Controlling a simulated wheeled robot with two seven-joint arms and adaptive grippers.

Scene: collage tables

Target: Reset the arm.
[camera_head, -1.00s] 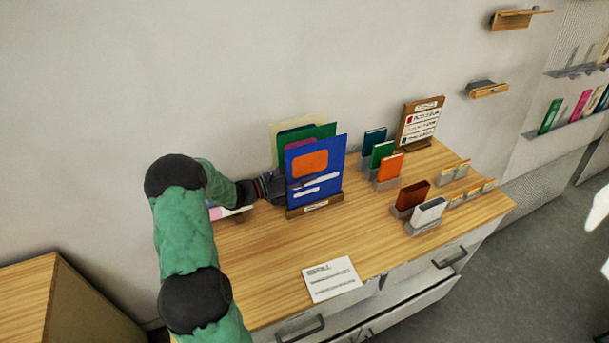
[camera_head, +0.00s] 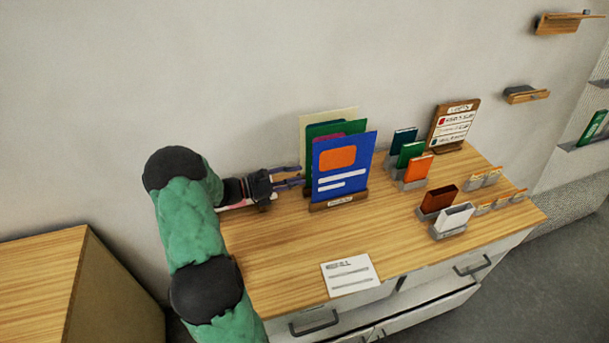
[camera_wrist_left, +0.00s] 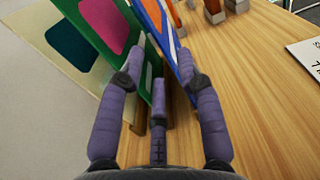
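My left arm comes in from the left in the head view. Its gripper (camera_head: 288,177) is just left of the upright folders, with its fingers spread and pointing at them. A blue folder (camera_head: 330,183) with an orange patch stands at the front of a wooden rack (camera_head: 340,203). Green and cream folders stand behind it. My right gripper is not in view.
The wooden tabletop (camera_head: 290,260) is mostly clear at the front, with a white card (camera_head: 350,275) on it. Small coloured cards in holders and a framed sign (camera_head: 453,125) stand to the right. Another wooden cabinet (camera_head: 45,262) is at left.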

